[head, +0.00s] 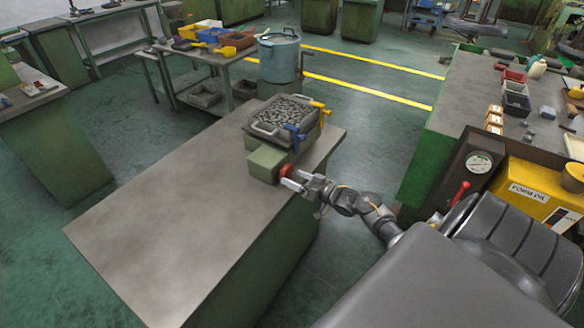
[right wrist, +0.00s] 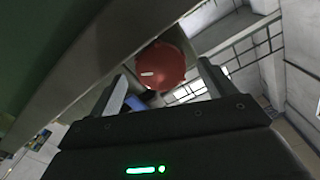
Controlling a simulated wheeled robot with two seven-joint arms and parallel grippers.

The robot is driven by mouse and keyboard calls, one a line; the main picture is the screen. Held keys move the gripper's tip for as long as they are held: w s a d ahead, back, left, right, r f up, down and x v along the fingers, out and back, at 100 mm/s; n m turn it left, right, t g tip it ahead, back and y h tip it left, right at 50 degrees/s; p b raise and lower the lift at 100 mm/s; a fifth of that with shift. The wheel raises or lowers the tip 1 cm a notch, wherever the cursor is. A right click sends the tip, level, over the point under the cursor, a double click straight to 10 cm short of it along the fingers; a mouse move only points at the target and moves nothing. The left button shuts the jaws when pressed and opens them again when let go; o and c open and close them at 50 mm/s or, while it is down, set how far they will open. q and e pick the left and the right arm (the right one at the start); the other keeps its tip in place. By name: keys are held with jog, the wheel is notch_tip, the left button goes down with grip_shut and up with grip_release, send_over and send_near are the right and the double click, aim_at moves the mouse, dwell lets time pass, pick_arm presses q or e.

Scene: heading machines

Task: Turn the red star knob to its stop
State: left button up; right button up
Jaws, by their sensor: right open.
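The red star knob (head: 285,169) sits on the front of a green block (head: 266,162) at the right edge of the bench. My right gripper (head: 291,181) is at the knob and partly hides it in the head view. In the right wrist view the round, lobed red knob (right wrist: 161,64) carries a short white mark. The open fingers of my right gripper (right wrist: 165,82) stand left and right of it, with the knob seen between and beyond the tips. I cannot tell whether they touch it. My left gripper is not in view.
A tray of small metal parts (head: 285,112) with blue and yellow clamps stands behind the block. The grey bench top (head: 190,200) is bare to the left. A blue-grey drum (head: 279,60) stands behind. A yellow machine (head: 535,190) is at the right.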

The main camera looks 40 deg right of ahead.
jog(key=b+v, duration=0.1)
jog(key=v, duration=0.7)
jog(key=shift+s, duration=0.25)
jog(key=s+d+f+g+h, duration=0.1)
jog(key=d+f+g+h, duration=0.1)
jog(key=f, duration=0.5)
jog(key=s+d+f+g+h, duration=0.1)
jog(key=s+d+f+h, duration=0.15)
jog(key=f, duration=0.45)
jog(key=s+a+f+n+g+h, duration=0.1)
jog(key=s+a+f+g, duration=0.15)
jog(key=s+f, duration=0.4)
jog(key=s+a+f+g+h, duration=0.1)
jog(key=s+a+f+g, duration=0.2)
jog(key=f, duration=0.7)
jog(key=s+a+f+n+g, duration=0.1)
jog(key=s+a+f+g, duration=0.1)
jog(key=s+a+f, duration=0.3)
jog(key=s+a+f+n+g+y+b, duration=0.1)
jog(key=s+a+f+g, duration=0.2)
jog(key=s, duration=1.1)
jog(key=s+a+f+g, duration=0.2)
jog(key=s+a+f, duration=0.6)
jog(key=s+a, duration=0.2)
jog(key=shift+a+f+n+g, duration=0.2)
jog(key=shift+a+n+g, duration=0.2)
jog(key=shift+a, duration=0.65)
